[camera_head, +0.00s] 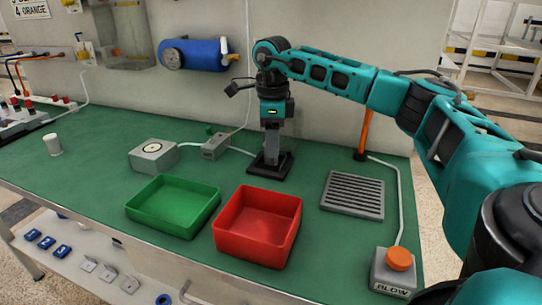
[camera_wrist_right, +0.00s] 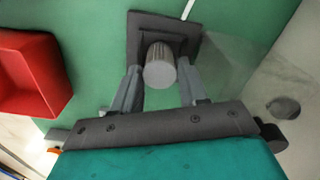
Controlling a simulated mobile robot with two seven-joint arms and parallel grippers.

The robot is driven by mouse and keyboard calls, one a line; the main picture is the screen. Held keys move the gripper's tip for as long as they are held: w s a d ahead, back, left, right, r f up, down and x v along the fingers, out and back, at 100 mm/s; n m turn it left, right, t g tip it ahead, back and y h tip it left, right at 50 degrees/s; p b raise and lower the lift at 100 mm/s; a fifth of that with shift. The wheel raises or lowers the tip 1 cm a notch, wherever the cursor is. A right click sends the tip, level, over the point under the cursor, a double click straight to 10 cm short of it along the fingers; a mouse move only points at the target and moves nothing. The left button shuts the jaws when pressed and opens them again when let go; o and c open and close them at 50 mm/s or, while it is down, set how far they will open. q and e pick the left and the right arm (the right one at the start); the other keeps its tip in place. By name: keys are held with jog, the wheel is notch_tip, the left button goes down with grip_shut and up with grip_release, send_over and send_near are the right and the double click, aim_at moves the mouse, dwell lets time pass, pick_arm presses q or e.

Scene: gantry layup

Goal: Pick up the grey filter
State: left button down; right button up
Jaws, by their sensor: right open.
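The grey filter (camera_wrist_right: 160,68) is a short ribbed cylinder in the right wrist view. It stands on a dark square base (camera_wrist_right: 142,22). My right gripper (camera_wrist_right: 160,76) is open, with one finger on either side of the filter and a visible gap at each side. In the head view my right gripper (camera_head: 271,152) points down over the dark base (camera_head: 268,168) near the back of the bench. There the filter cannot be told apart from the fingers. My left gripper is not in view.
A red bin (camera_head: 257,250) and a green tray (camera_head: 172,230) stand in front. A slotted grey plate (camera_head: 352,208) and a BLOW button (camera_head: 400,260) are at right. A grey box (camera_head: 153,156), a small device (camera_head: 215,147) and a pale cylinder (camera_head: 53,145) are at left.

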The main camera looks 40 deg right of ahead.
jog(key=shift+f, duration=0.95)
jog(key=c, duration=0.6)
jog(key=shift+c, duration=0.2)
jog(key=shift+r, duration=0.15)
